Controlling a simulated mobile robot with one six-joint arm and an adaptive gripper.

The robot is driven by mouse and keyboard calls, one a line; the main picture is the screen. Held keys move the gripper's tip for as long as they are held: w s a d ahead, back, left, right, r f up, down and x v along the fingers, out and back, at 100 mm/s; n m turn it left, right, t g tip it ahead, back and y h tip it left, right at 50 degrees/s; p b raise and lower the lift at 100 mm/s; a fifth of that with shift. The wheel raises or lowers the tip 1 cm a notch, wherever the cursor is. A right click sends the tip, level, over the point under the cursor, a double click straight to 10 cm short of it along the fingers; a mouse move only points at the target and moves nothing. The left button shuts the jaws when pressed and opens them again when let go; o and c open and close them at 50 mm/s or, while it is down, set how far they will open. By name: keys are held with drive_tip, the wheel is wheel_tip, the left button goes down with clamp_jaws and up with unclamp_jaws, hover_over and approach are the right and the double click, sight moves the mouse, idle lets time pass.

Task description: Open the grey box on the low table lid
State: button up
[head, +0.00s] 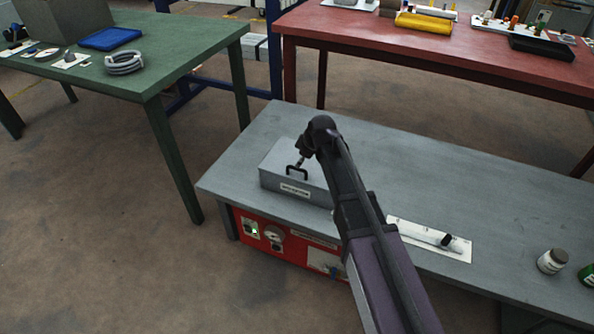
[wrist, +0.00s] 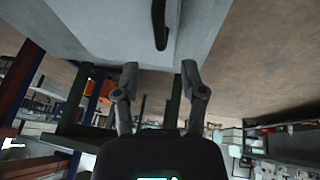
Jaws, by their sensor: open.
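The grey box (head: 276,160) sits on the low grey table (head: 420,163), near its left end. Its lid looks shut, with a black handle (head: 291,169) at the front and a white label (head: 295,190) below. My arm hides the box's right part. My gripper (head: 301,160) is above the lid, close to the handle. In the wrist view, my gripper (wrist: 160,72) is open and empty. The black handle (wrist: 160,25) shows beyond the fingertips, roughly in line with the gap between them and apart from them.
A red panel (head: 285,240) with controls is under the table's front. A white plate (head: 420,237) with a dark handle lies to the right, then a jar (head: 552,261). A green table (head: 170,60) stands at left, a red table (head: 440,55) behind.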

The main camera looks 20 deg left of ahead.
sight(297, 169)
drive_tip(key=shift+b+x, duration=2.35)
drive_tip(key=shift+x, duration=0.55)
clamp_jaws()
